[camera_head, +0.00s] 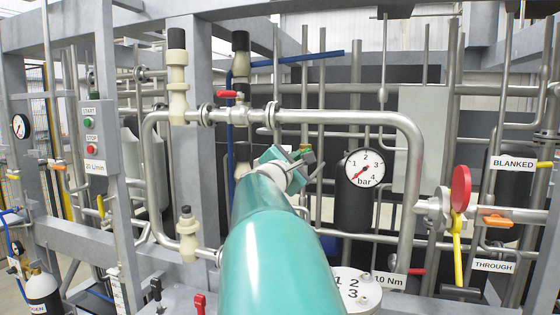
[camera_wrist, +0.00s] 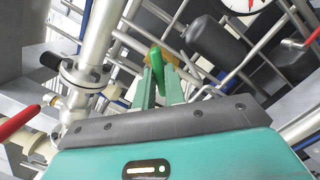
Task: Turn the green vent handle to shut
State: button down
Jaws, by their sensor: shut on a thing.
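The green vent handle (camera_wrist: 156,58) shows in the wrist view as a short green lever between the fingertips of my gripper (camera_wrist: 159,78). The fingers are shut on it. In the head view my teal arm reaches up the middle, and my gripper (camera_head: 300,158) is at the pipework left of the pressure gauge. There, only a small dark green part shows by the fingers, and I cannot tell handle from finger. A brass-coloured part (camera_wrist: 172,57) sits right behind the handle in the wrist view. The valve body is mostly hidden.
A bar gauge (camera_head: 364,168) stands right of my gripper. A steel pipe loop (camera_head: 345,117) frames the area, with a red-handled valve (camera_head: 228,94) above. A red disc (camera_head: 460,188) and yellow lever (camera_head: 457,245) are at right. A flanged pipe (camera_wrist: 100,40) passes close left of my gripper.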

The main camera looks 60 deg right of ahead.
jog(key=m, duration=0.5)
jog(key=shift+g+y, duration=0.3)
jog(key=c, duration=1.3)
grip_release()
jog(key=shift+r, duration=0.1)
jog(key=a, duration=0.4)
jog(key=s+a, duration=0.1)
jog(key=a, duration=0.2)
